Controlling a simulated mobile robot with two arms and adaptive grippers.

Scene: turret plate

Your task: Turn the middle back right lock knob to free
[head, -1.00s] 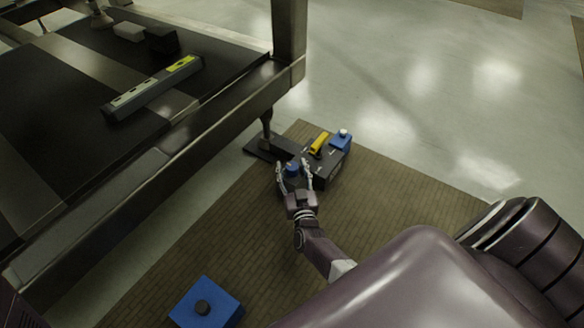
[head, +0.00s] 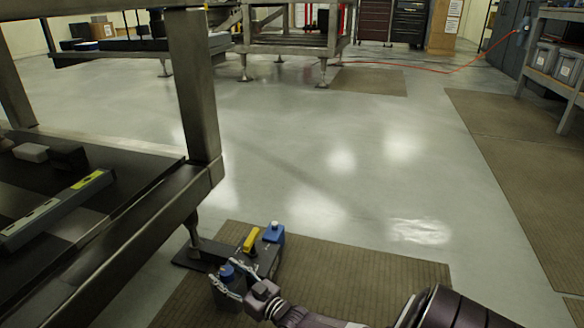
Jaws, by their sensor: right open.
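A dark lock unit (head: 268,262) sits on the brown mat, near the foot of the metal frame. My left gripper is not in view.
The metal frame's post (head: 194,85) and lower rail (head: 150,235) stand close on the left. A level with a yellow part (head: 60,208) lies on its dark shelf. Open grey floor (head: 330,150) stretches beyond the mat (head: 370,262). Shelving (head: 560,90) stands at the far right.

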